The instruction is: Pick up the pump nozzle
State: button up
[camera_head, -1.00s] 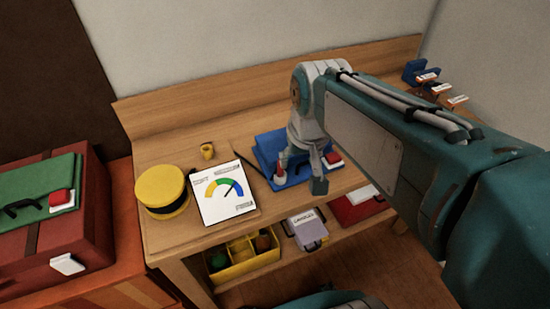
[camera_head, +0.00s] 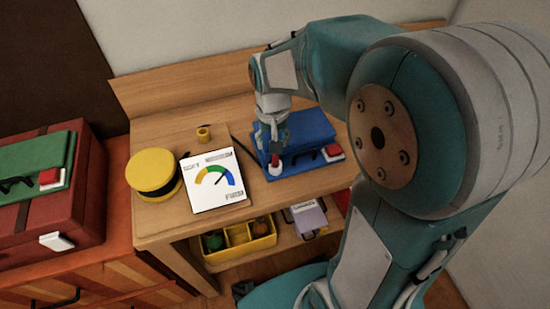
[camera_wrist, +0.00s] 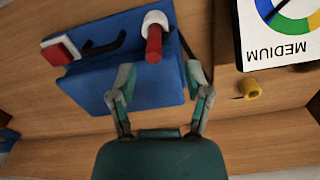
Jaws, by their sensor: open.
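A short red cylinder with a white collar (camera_wrist: 154,45), which I take to be the pump nozzle, stands on the blue case (camera_wrist: 80,85) in the wrist view. I cannot tell the exact height gap.
The blue case also bears a black handle and a red-and-white block (camera_head: 333,152). Left of it are a gauge card (camera_head: 212,190), a small yellow ring piece (camera_head: 204,134) and a round yellow-and-black tin (camera_head: 153,175). A yellow divided bin (camera_head: 240,240) is on the shelf below.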

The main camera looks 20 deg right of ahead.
aim_at(275, 160)
jog(key=f, duration=0.4)
jog(key=shift+d, duration=0.4)
jog(key=shift+a+f, duration=0.1)
jog(key=shift+f, duration=0.3)
grip_shut()
